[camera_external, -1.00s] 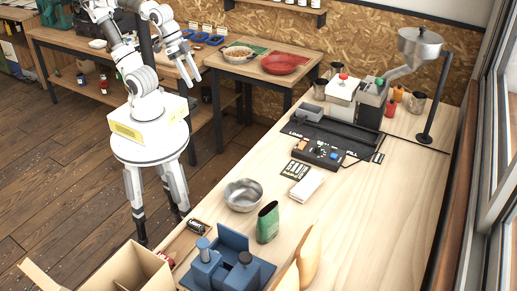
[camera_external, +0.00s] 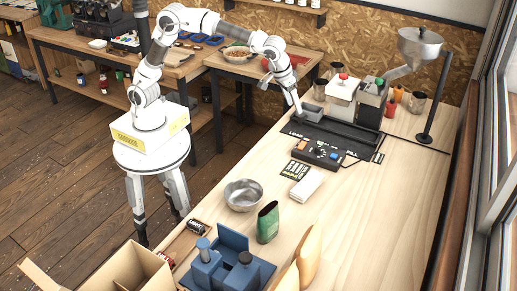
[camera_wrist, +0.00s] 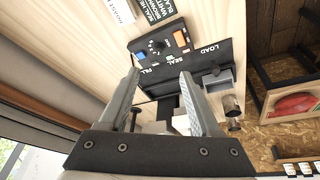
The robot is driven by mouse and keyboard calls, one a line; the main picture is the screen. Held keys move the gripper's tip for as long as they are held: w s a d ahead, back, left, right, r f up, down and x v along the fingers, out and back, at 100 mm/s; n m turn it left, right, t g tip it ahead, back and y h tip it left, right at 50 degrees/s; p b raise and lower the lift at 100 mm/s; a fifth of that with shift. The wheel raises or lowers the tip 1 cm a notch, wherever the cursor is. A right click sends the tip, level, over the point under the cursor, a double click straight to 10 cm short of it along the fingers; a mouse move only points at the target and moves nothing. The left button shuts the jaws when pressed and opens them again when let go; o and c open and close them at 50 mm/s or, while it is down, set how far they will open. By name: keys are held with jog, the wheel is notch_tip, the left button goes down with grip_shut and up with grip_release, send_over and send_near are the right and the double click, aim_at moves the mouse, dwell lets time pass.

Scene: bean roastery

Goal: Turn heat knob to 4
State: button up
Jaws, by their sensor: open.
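The heat knob (camera_external: 320,151) is a small dark dial on a black control box (camera_external: 329,160) on the long wooden bench. The wrist view also shows the knob (camera_wrist: 157,46) and its white dial marks, but I cannot read its setting. My gripper (camera_external: 299,110) is over the bench by the LOAD end of the black sealer, behind the control box and apart from it. In the wrist view my gripper (camera_wrist: 160,77) is open and empty, its fingers pointing towards the box.
An orange switch (camera_wrist: 180,38) and a blue button (camera_wrist: 139,57) flank the knob. A grey bin (camera_external: 312,112) stands close to my gripper. White and black machines, a hopper on a post (camera_external: 420,45) and a steel bowl (camera_external: 243,194) stand on the bench.

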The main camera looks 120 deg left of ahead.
jog(key=n, duration=0.2)
send_near(318, 147)
jog(key=shift+g+y, duration=0.3)
jog(key=shift+y, duration=0.1)
jog(key=x, duration=0.8)
jog(key=shift+w+d+f, duration=0.25)
jog(key=shift+w+f, duration=0.1)
jog(key=shift+f, duration=0.1)
grip_shut()
